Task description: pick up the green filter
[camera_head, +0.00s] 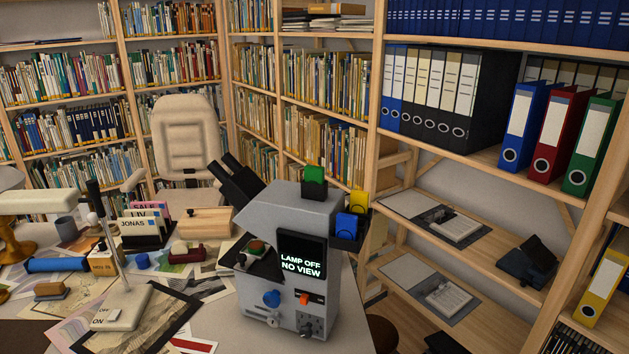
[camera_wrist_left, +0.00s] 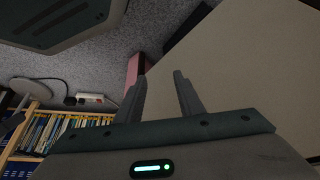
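The green filter (camera_head: 314,175) is a small green tab standing upright in a black holder on top of the grey microscope-like device (camera_head: 290,215). Its lower part is hidden by the holder. A yellow filter (camera_head: 357,202) and a blue filter (camera_head: 346,224) stand in a black holder (camera_head: 347,243) on the right side of the device. My left gripper (camera_wrist_left: 159,88) shows only in the left wrist view, its two fingers apart with nothing between them. No filter shows in that view. My right gripper is in neither view.
The device's screen (camera_head: 301,264) reads "LAMP OFF NO VIEW". The desk left of it is crowded with a lamp stand (camera_head: 121,307), a card holder (camera_head: 147,240), papers and small items. Shelves (camera_head: 455,142) with binders stand close on the right. A chair (camera_head: 186,140) is behind.

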